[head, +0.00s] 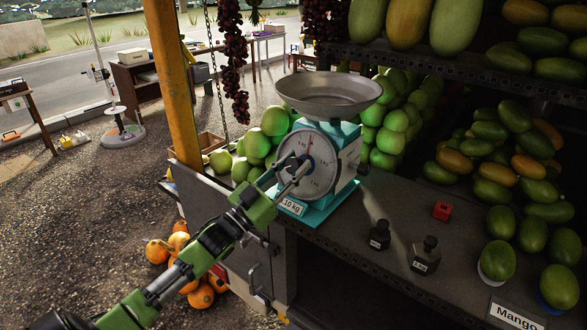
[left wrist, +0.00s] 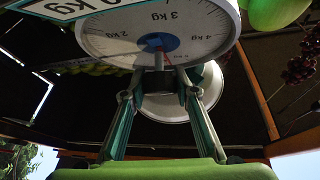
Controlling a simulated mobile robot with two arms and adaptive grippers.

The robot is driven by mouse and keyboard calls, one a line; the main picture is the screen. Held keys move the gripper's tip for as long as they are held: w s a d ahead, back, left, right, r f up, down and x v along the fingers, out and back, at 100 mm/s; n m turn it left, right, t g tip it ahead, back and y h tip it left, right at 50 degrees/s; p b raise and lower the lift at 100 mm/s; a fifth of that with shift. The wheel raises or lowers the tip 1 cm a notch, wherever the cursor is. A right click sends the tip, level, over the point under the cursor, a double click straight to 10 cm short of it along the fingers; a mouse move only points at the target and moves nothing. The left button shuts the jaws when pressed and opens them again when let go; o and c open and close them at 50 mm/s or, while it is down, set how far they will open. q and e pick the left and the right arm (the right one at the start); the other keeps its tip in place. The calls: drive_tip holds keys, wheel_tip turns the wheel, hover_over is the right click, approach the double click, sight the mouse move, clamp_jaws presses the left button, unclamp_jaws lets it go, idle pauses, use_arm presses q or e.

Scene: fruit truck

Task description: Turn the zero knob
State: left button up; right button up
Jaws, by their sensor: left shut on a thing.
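The turquoise scale (head: 347,150) stands on the stall counter with a metal pan (head: 330,94) on top. Its white round dial (head: 318,150) with a red needle faces my left arm; the dial also shows upside down in the left wrist view (left wrist: 210,25). My left gripper (head: 297,170) is in front of the middle of the dial. The fingers partly hide the dial. My right gripper is out of view.
Two dark weights (head: 379,235) (head: 425,255) and a red block (head: 442,210) lie on the counter right of the scale. Green fruit is heaped behind the scale, mangoes at right. A yellow post (head: 173,85) stands left. Orange fruit (head: 201,296) lies below my left arm.

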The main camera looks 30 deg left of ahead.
use_arm(q)
drive_tip(key=m+g+h+b, duration=0.1)
drive_tip(key=m+h, duration=0.1)
drive_tip(key=m, duration=0.1)
drive_tip(key=m+g+h+b, duration=0.1)
drive_tip(key=m+h, duration=0.1)
drive_tip(key=shift+a+f+m+h, duration=0.1)
drive_tip(key=shift+f+m+h, duration=0.05)
drive_tip(key=shift+m+h, duration=0.2)
drive_tip(key=m+g+h+b, duration=0.1)
drive_tip(key=m+g, duration=0.1)
drive_tip(key=m+g+h+b, duration=0.1)
drive_tip(key=m+h, duration=0.1)
drive_tip(key=m, duration=0.1)
drive_tip(key=shift+m+g, duration=0.25)
drive_tip(key=shift+g, duration=0.15)
drive_tip(key=m+g, duration=0.2)
drive_tip(key=m, duration=0.1)
drive_tip(key=shift+r+h, duration=0.3)
drive_tip(key=shift+h, duration=0.05)
drive_tip(key=shift+m+g+p, duration=0.4)
drive_tip(key=shift+m+g, duration=0.4)
drive_tip(key=shift+m, duration=0.1)
drive_tip(key=shift+f+m+g, duration=0.1)
drive_tip(key=shift+m+g, duration=0.3)
drive_tip(key=shift+g, duration=0.1)
drive_tip(key=o, duration=1.1)
